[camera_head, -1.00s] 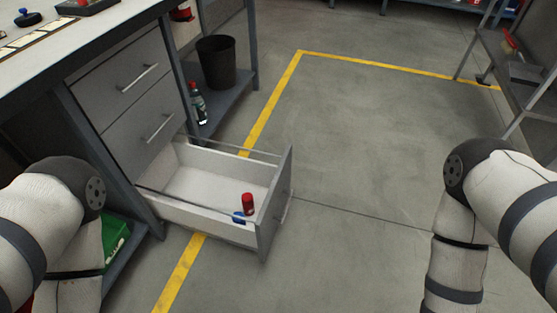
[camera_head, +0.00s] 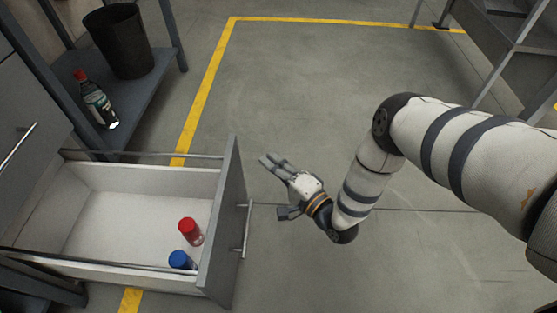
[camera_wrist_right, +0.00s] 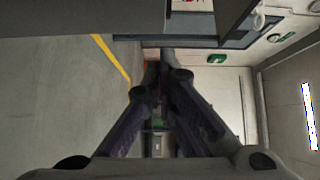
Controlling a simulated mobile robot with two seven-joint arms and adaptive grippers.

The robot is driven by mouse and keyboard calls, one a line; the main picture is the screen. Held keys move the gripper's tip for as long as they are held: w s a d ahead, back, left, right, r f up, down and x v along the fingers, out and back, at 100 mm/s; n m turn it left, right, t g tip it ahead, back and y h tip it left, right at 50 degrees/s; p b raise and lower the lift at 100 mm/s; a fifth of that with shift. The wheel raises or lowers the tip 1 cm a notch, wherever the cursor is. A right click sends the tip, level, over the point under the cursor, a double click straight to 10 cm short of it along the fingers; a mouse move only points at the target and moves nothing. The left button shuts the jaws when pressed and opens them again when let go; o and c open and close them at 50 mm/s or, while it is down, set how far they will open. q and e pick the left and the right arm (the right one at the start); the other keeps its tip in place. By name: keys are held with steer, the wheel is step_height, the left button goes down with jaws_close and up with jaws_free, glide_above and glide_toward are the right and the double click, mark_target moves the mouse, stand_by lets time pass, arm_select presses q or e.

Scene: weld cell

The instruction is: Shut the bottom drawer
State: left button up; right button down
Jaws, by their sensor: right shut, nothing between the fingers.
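The bottom drawer (camera_head: 130,208) stands pulled out from the grey cabinet at the left of the head view. Its grey front panel (camera_head: 224,222) faces right and carries a bar handle (camera_head: 246,228). A red-capped jar (camera_head: 190,232) and a blue-capped jar (camera_head: 181,260) stand inside, close to the front panel. My right gripper (camera_head: 270,162) is shut and empty, to the right of the front panel and apart from it in the head view. Its fingers also show shut in the right wrist view (camera_wrist_right: 163,65). My left gripper is out of view.
A low shelf (camera_head: 150,92) behind the drawer holds a black bin (camera_head: 121,40) and a bottle with a red cap (camera_head: 96,100). A metal frame (camera_head: 500,45) stands at the upper right. The floor (camera_head: 290,80) between is clear, with yellow tape on it.

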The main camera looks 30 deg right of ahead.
mark_target(235, 143)
arm_select(q)
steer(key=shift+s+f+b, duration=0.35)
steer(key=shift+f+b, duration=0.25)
steer(key=shift+b, duration=0.1)
arm_select(e)
steer(key=shift+w+a, duration=0.65)
steer(key=shift+w, duration=0.25)
steer(key=shift+w+a, duration=0.65)
steer(key=shift+w, duration=0.3)
steer(key=shift+w+a, duration=0.65)
steer(key=shift+w, duration=0.25)
steer(key=shift+a, duration=0.1)
